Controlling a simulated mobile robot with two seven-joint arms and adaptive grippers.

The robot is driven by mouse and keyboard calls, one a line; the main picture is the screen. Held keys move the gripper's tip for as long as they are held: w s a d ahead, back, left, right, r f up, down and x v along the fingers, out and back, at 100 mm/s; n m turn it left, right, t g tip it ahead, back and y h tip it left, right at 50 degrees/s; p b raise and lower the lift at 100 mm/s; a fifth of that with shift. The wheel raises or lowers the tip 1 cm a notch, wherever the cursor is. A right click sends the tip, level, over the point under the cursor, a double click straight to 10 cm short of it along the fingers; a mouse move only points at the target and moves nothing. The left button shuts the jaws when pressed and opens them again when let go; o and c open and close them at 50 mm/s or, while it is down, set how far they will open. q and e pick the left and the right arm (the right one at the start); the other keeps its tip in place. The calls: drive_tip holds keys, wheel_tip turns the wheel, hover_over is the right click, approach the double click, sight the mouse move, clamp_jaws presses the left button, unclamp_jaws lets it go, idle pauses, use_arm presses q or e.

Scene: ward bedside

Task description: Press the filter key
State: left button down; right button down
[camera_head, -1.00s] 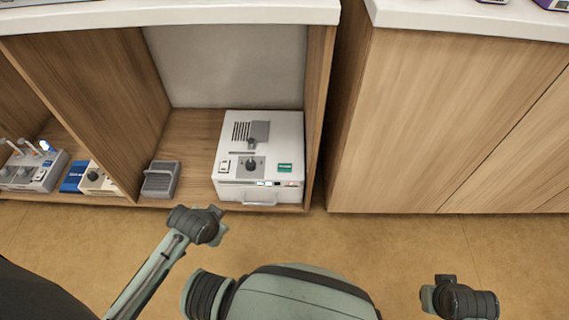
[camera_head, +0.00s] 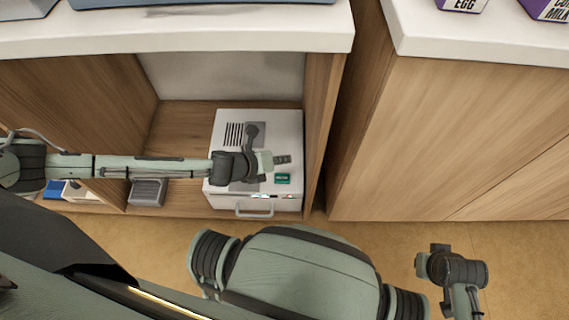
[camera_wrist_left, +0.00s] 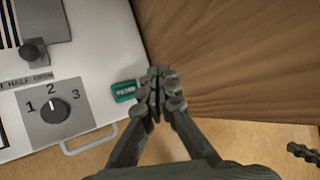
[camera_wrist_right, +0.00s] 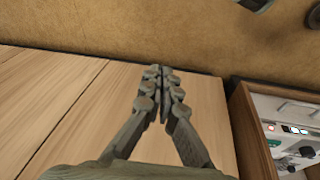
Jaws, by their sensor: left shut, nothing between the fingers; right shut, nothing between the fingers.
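A white machine (camera_head: 225,188) stands in the open shelf bay. A green key (camera_head: 283,179) with a pale label is on its top near the front right; the label is too small to read surely. It also shows in the left wrist view (camera_wrist_left: 124,91), just left of my fingertips. My left gripper (camera_head: 286,160) is shut and empty above the machine, close behind the key in the head view; I cannot tell whether it touches anything. My right gripper (camera_wrist_right: 162,72) is shut and empty, away from the machine, which shows at the right edge of its view.
The machine has a dial (camera_wrist_left: 54,109) marked 1, 2, 3 and a front handle (camera_wrist_left: 90,141). A wooden side panel (camera_head: 318,140) stands close on its right. The white counter (camera_head: 200,42) overhangs the bay. A grey box (camera_head: 147,191) sits to its left.

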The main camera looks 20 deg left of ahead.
sight(280, 179)
use_arm(q)
drive_tip(key=shift+w+a+f+m, duration=0.1)
drive_tip(key=shift+a+f+m, duration=0.1)
drive_tip(key=shift+a+m, duration=0.4)
